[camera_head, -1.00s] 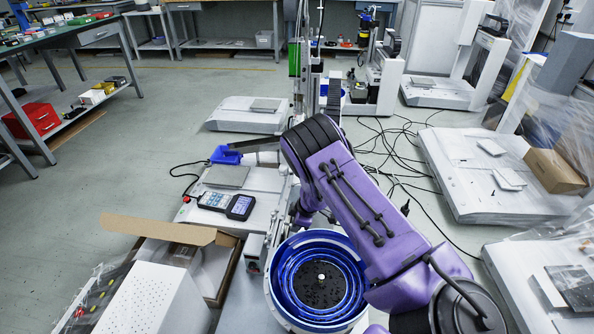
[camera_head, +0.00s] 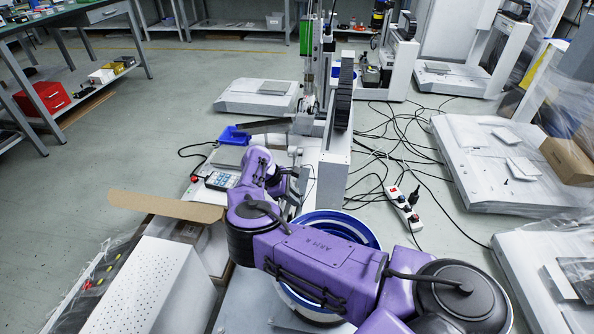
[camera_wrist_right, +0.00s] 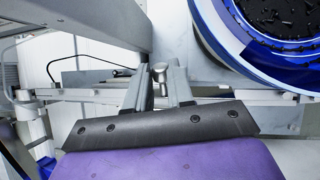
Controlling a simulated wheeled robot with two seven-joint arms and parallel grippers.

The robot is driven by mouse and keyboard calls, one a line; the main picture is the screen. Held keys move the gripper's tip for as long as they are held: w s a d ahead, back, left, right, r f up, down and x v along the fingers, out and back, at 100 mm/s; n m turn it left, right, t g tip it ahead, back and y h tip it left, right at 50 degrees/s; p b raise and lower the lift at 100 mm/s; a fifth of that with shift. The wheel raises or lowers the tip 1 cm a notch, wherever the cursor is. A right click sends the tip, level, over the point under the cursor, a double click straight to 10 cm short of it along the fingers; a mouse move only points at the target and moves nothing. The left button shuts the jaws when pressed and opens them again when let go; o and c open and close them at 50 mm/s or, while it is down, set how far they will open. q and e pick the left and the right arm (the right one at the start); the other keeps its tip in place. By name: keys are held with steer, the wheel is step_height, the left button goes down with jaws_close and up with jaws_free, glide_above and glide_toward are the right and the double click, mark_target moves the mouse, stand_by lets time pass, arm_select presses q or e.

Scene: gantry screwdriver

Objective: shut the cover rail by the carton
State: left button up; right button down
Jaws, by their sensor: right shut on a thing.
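My right gripper (camera_wrist_right: 160,88) is shut on a small metal knob (camera_wrist_right: 160,70), which shows between its two grey fingers in the wrist view. A pale rail (camera_wrist_right: 90,95) runs across that view behind the fingers; I cannot tell whether the knob is fixed to it. In the head view the right gripper (camera_head: 296,182) is low over the machine base, to the right of the open carton, and is partly hidden by my purple arm. The carton (camera_head: 165,206) has its brown flap raised. I cannot tell how far the cover rail is shut. My left gripper is not in view.
A blue bowl feeder (camera_head: 345,222) stands close under my right arm. The upright gantry column (camera_head: 335,150) rises just behind the gripper. A blue bin (camera_head: 234,136) and a handheld controller (camera_head: 220,180) lie on the base. A power strip (camera_head: 403,208) and cables lie on the floor.

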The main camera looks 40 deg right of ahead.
steer(key=shift+w+a+f+g+h+b, duration=0.3)
steer(key=shift+g+h+b, duration=0.3)
steer(key=shift+b, duration=0.55)
steer(key=shift+w+a+r+g+h+b, duration=0.2)
steer(key=shift+g+h+b, duration=0.1)
steer(key=shift+g+b, duration=0.3)
steer(key=c, duration=1)
jaws_free()
steer(key=shift+d+r, duration=0.1)
steer(key=v, duration=0.7)
steer(key=shift+r, duration=0.15)
